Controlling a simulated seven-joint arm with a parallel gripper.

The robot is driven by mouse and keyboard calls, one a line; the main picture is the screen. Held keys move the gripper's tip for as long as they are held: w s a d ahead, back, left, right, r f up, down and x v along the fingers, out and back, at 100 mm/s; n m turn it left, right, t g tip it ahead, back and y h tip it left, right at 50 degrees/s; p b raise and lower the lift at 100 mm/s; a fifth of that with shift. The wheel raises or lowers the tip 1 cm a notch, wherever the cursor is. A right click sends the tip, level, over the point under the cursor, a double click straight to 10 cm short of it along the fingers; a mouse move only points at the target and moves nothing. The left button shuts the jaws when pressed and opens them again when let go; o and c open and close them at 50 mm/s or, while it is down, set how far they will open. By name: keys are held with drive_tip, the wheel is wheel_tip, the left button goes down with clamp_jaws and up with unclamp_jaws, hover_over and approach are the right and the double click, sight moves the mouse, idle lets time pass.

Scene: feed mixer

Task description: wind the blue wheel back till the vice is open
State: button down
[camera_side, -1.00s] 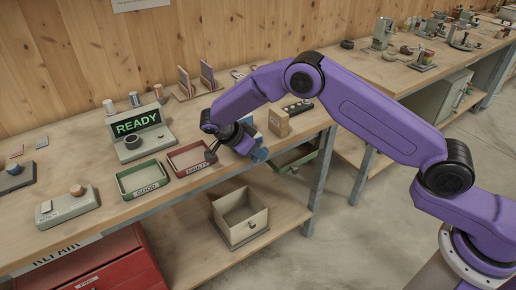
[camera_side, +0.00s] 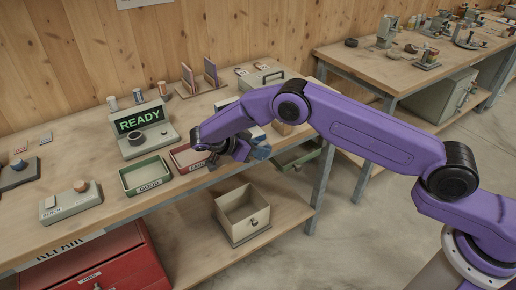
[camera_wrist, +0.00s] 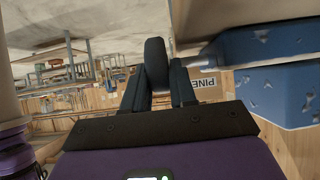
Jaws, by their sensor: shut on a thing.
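The vice shows as blue blocks (camera_wrist: 270,45) at the right of the wrist view. Its blue body also shows in the side view (camera_side: 261,151), partly hidden behind my arm. A dark, rounded wheel (camera_wrist: 156,62) stands on a short spindle left of the vice; it looks dark blue-grey. My gripper (camera_wrist: 157,82) is shut on this wheel, one finger on each side. In the side view, my gripper (camera_side: 214,162) is at the bench's front edge, left of the vice. The gap between the vice jaws cannot be judged clearly.
A red tray (camera_side: 184,160) and a green tray (camera_side: 146,177) lie left of my gripper. A screen reading READY (camera_side: 141,119) stands behind them. A box (camera_side: 243,213) sits on the lower shelf. The floor in front is clear.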

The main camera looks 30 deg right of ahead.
drive_tip(key=c, duration=1)
unclamp_jaws()
drive_tip(key=v, duration=1.2)
